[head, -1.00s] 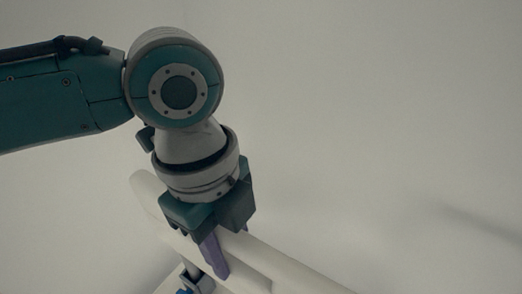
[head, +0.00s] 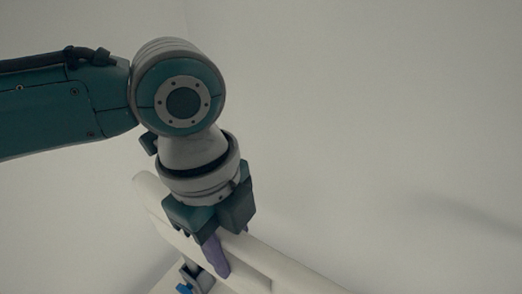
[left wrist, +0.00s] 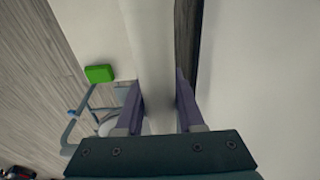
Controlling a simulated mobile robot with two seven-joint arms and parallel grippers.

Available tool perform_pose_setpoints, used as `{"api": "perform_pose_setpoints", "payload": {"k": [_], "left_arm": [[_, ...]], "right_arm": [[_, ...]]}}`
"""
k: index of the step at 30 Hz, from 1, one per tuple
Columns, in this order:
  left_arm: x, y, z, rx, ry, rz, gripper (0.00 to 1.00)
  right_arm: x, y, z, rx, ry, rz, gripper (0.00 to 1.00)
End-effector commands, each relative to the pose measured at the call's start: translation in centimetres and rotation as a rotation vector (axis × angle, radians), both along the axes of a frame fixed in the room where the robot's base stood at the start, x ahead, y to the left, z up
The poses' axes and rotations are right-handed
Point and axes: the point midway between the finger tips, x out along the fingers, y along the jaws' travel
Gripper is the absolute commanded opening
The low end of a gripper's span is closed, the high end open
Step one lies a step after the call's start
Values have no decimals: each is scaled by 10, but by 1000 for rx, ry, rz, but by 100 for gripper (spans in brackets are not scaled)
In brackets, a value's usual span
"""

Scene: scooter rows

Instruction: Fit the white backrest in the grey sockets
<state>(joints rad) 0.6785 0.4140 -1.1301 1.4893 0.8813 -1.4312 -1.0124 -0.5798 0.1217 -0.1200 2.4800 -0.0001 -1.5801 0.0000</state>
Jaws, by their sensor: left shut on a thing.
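The white backrest (head: 298,273) is a long pale bar in the head view, slanting from the middle left down to the bottom edge, where it is cut off. My left gripper (head: 230,252) is over it from above, its purple fingers shut on the upper bar. In the left wrist view the backrest (left wrist: 152,45) runs between the two fingers. A grey socket-like fitting (head: 200,278) shows below the backrest at the bottom edge of the head view. Whether the backrest is seated in it cannot be told. My right gripper is not in view.
In the left wrist view, a green block (left wrist: 100,73) lies left of the backrest, near a grey-blue tubular frame (left wrist: 75,125). Wood-like flooring (left wrist: 35,60) fills the far left. A small blue part (head: 184,288) sits beside the fitting. Plain pale wall lies behind.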

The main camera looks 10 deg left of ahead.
Motion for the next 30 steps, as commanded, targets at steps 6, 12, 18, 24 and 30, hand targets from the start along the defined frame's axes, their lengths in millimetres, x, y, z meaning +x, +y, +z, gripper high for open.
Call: {"api": "perform_pose_setpoints", "payload": {"k": [6,12,18,24,30], "left_arm": [[0,-1,0,-2,-2,-1,38],[0,0,0,-1,-1,0,61],[0,0,0,0,0,0,72],[0,0,3,0,1,0,72],[2,4,37,0,-2,0,72]], "right_arm": [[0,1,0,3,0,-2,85],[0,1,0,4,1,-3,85],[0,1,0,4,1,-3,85],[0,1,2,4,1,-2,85],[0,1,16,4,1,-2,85]]}}
